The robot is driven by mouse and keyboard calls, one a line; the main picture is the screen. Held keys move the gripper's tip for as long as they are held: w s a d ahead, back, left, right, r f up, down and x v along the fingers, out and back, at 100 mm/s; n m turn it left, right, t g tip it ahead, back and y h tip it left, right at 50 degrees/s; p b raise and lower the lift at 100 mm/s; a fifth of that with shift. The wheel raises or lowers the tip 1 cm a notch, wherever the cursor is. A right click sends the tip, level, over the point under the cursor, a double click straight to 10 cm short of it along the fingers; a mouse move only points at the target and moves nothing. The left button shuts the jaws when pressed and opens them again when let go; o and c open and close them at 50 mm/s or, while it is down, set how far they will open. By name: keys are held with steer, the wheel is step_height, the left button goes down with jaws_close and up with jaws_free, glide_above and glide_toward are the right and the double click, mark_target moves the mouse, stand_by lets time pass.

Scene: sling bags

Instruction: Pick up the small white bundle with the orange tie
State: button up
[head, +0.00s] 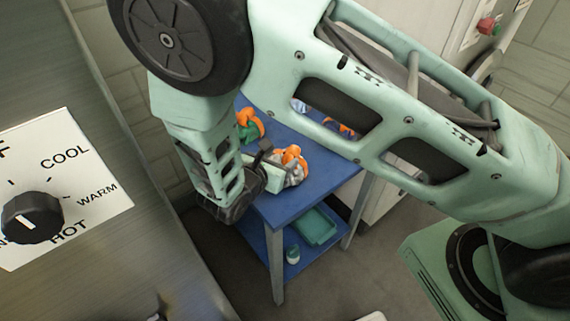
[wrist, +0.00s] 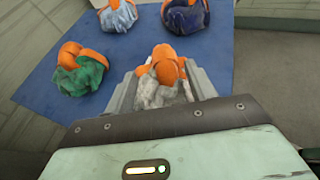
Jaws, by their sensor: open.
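The small white bundle with the orange tie (head: 292,172) sits near the front corner of the blue table (head: 311,196). In the wrist view the white bundle (wrist: 160,84) lies between the two fingers of my gripper (wrist: 160,92), its orange tie pointing up and away. My gripper (head: 264,172) is open around it. The fingers partly cover the bundle's lower sides, and I cannot tell whether they touch it.
A green bundle (wrist: 78,72), a light blue-white bundle (wrist: 118,15) and a dark blue bundle (wrist: 186,14), all with orange ties, sit farther back on the table. A teal tray (head: 314,226) and a small jar (head: 292,254) stand on the lower shelf. A panel with a knob (head: 32,216) is at left.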

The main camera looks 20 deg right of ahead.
mark_target(288, 153)
steer(key=x, duration=0.2)
steer(key=p+x, duration=0.1)
steer(key=x, duration=0.1)
steer(key=shift+s+d, duration=0.1)
steer(key=shift+d, duration=0.35)
jaws_close()
steer(key=shift+r, duration=0.2)
